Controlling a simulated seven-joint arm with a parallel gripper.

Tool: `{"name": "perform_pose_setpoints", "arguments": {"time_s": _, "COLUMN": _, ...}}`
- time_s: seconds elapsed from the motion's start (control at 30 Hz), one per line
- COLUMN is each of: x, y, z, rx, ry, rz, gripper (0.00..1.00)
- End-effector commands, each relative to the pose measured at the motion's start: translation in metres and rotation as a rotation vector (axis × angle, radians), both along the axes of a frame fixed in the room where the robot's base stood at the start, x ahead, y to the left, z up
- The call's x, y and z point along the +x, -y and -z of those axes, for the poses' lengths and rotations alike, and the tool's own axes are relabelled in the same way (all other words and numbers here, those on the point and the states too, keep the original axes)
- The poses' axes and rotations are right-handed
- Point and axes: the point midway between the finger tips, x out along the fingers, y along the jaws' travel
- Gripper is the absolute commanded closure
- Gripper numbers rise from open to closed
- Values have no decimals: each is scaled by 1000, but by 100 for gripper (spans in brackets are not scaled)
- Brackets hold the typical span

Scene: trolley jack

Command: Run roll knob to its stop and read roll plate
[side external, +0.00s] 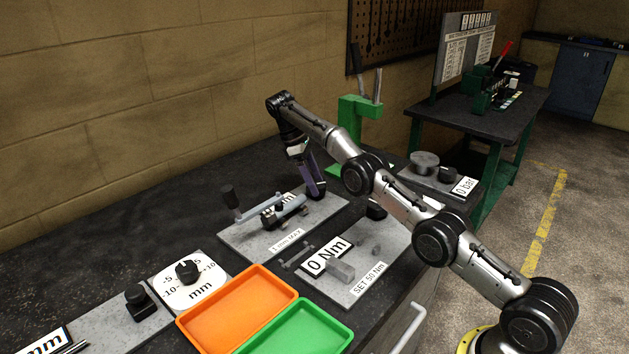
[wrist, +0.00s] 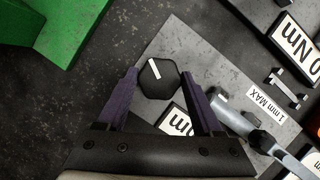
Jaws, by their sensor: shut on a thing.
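My gripper (wrist: 161,76) has its purple fingers closed on a black hexagonal knob (wrist: 159,84) with a white pointer mark, at the corner of a grey base plate. In the side view my gripper (side external: 317,193) is low over the far right end of that base plate (side external: 243,245), and it hides the knob there. A white readout plate (wrist: 173,121) ending in "mm" lies beside the knob, partly covered by my gripper; its figure cannot be read in either view. A label on the same base reads "1 mm MAX" (side external: 286,242).
Orange (side external: 236,341) and green (side external: 345,345) trays stand at the front. A dial marked in mm (side external: 205,291) is at left.

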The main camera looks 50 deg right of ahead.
Motion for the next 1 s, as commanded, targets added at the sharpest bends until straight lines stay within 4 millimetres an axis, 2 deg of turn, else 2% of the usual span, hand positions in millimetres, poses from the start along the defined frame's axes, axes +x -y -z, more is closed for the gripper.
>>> {"name": "perform_pose_setpoints", "arguments": {"time_s": 0.1, "x": -2, "y": -1, "z": 0, "rx": 3, "ry": -9, "rz": 1, "gripper": 88}}
{"name": "perform_pose_setpoints", "arguments": {"time_s": 0.13, "x": -2, "y": -1, "z": 0, "rx": 3, "ry": -10, "rz": 1, "gripper": 31}}
{"name": "perform_pose_setpoints", "arguments": {"time_s": 0.3, "x": -1, "y": -1, "z": 0, "rx": 2, "ry": -7, "rz": 0, "gripper": 2}}
{"name": "perform_pose_setpoints", "arguments": {"time_s": 0.8, "x": -1, "y": 0, "z": -1, "rx": 1, "ry": -5, "rz": -11, "gripper": 2}}
{"name": "perform_pose_setpoints", "arguments": {"time_s": 1.0, "x": -1, "y": -1, "z": -1, "rx": 0, "ry": -5, "rz": -92, "gripper": 2}}
